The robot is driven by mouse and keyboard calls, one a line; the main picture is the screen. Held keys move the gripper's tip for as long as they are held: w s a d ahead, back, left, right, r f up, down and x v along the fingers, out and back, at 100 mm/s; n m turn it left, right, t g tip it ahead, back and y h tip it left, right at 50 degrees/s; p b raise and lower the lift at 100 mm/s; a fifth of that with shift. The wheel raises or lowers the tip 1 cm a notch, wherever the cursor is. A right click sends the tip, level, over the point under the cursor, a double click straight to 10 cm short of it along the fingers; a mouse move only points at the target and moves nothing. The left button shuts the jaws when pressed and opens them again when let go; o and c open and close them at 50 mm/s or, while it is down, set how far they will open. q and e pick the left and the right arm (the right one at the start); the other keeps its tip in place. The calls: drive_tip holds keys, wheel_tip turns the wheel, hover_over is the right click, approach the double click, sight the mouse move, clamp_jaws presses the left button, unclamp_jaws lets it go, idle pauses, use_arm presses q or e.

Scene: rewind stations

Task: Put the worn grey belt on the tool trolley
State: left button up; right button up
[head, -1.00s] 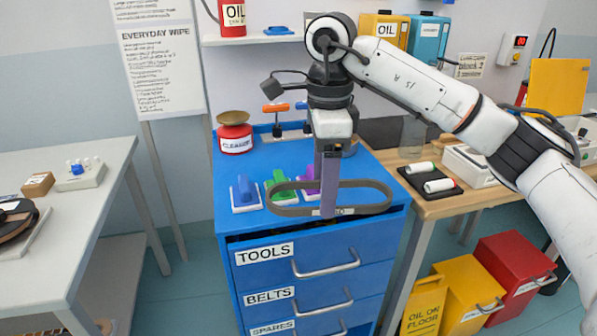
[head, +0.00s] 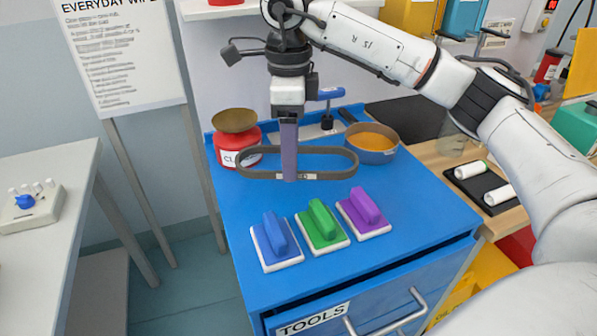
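My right gripper (head: 290,178) holds the grey belt (head: 335,149), a flat dark loop, above the blue tool trolley (head: 408,193). The gripper points down and its fingers pinch the near strand of the belt. The belt appears to hang level, with open space between it and the trolley top. It overlaps the red cleaner tin (head: 224,141) and the pan in the picture; I cannot tell whether it touches them. My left gripper is not in view.
Blue (head: 275,239), green (head: 321,225) and purple (head: 363,211) scrubbing blocks stand along the trolley's front. A pan (head: 372,143) with orange contents and a blue-handled tool (head: 328,95) are at the back. The trolley's right front top is bare. A workbench with white rollers (head: 470,170) stands at right.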

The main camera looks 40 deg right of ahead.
sight(291, 187)
drive_tip(key=shift+f, duration=2.7)
drive_tip(key=o, duration=1)
drive_tip(key=shift+f, duration=0.15)
drive_tip(key=shift+o, duration=0.2)
wheel_tip(291, 187, up, 12)
drive_tip(key=shift+r+p, duration=0.2)
drive_tip(key=shift+p, duration=0.1)
